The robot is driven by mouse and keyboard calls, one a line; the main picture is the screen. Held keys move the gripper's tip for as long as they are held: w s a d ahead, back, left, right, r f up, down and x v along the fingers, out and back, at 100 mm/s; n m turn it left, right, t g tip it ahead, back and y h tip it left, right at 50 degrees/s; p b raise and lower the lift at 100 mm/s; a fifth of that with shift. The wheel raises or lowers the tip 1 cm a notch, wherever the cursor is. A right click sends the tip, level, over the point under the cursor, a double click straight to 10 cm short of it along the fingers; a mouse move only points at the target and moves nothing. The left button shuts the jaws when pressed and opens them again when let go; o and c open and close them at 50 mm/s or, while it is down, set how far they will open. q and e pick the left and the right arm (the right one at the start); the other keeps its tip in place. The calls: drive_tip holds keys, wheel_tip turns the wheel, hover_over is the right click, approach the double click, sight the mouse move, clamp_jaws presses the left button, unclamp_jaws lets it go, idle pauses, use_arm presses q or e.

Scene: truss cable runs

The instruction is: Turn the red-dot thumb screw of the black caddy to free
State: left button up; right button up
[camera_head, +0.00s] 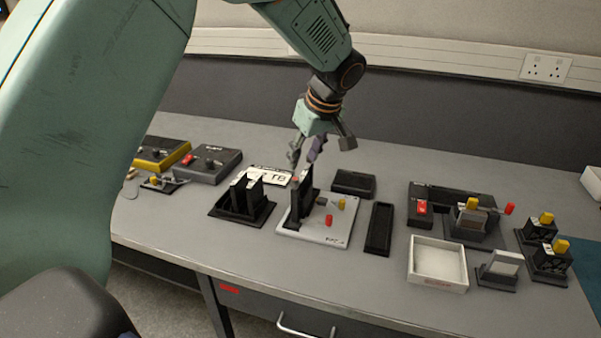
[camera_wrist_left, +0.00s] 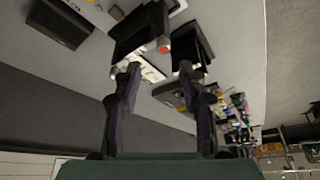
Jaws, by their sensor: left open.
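The black caddy (camera_head: 304,203) stands upright on a pale grey plate (camera_head: 340,226) near the middle of the table. In the left wrist view, dark upright parts that look like the caddy (camera_wrist_left: 140,30) lie beyond my fingers. A small round red-dot thumb screw (camera_wrist_left: 164,47) shows there, just past the gap between the fingertips. In the head view a small red spot at the caddy's top, likely this screw (camera_head: 295,181), sits below my fingers. My left gripper (camera_head: 302,162) points down over the caddy, open and empty. It also shows in the wrist view (camera_wrist_left: 158,70). My right gripper is out of view.
A second black holder (camera_head: 243,200) stands close left of the plate. Yellow and red knobs (camera_head: 329,220) stand on the plate. A black tray (camera_head: 379,230) and a white tray (camera_head: 438,285) lie to the right, with several knobbed fixtures beyond. The table's front strip is clear.

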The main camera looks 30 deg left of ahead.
sight(295, 178)
use_arm(q)
drive_tip(key=x, duration=0.7)
drive_tip(key=shift+s+b, duration=0.25)
drive_tip(key=shift+b, duration=0.15)
drive_tip(key=shift+s+d+r, duration=0.15)
drive_tip(key=shift+s+r, duration=0.05)
drive_tip(key=shift+s, duration=0.1)
drive_tip(key=shift+w+f, duration=0.25)
drive_tip(key=c, duration=0.5)
drive_tip(key=shift+r, duration=0.15)
clamp_jaws()
